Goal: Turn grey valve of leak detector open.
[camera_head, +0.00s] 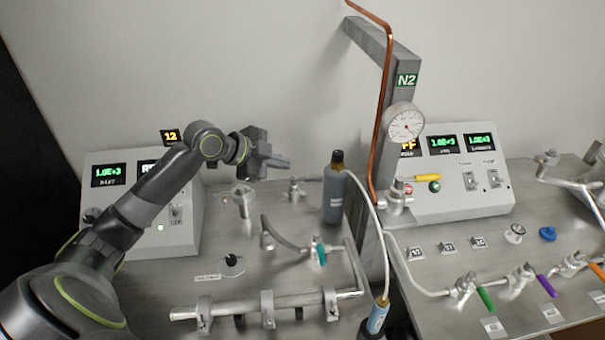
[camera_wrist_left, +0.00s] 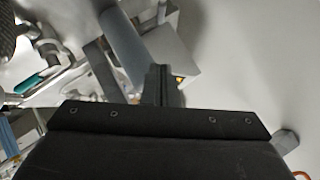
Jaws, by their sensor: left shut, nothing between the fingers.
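The leak detector seems to be the light grey box (camera_head: 110,210) with lit displays at the left back, partly hidden behind my left arm. A small metal fitting (camera_head: 294,188) with a greyish bar stands left of the dark bottle; I cannot tell for sure that it is the grey valve or how its handle is set. My left gripper (camera_head: 286,163) is shut and empty, held in the air above and behind that fitting, apart from it. Its closed fingers also show in the left wrist view (camera_wrist_left: 162,82). My right gripper is not in view.
A dark grey bottle (camera_head: 336,195) stands close right of my left gripper. A teal-handled valve (camera_head: 321,254), a black knob (camera_head: 232,264) and a clamped metal pipe (camera_head: 265,303) are on the bench in front. The N2 post (camera_head: 400,95) with gauge rises to the right.

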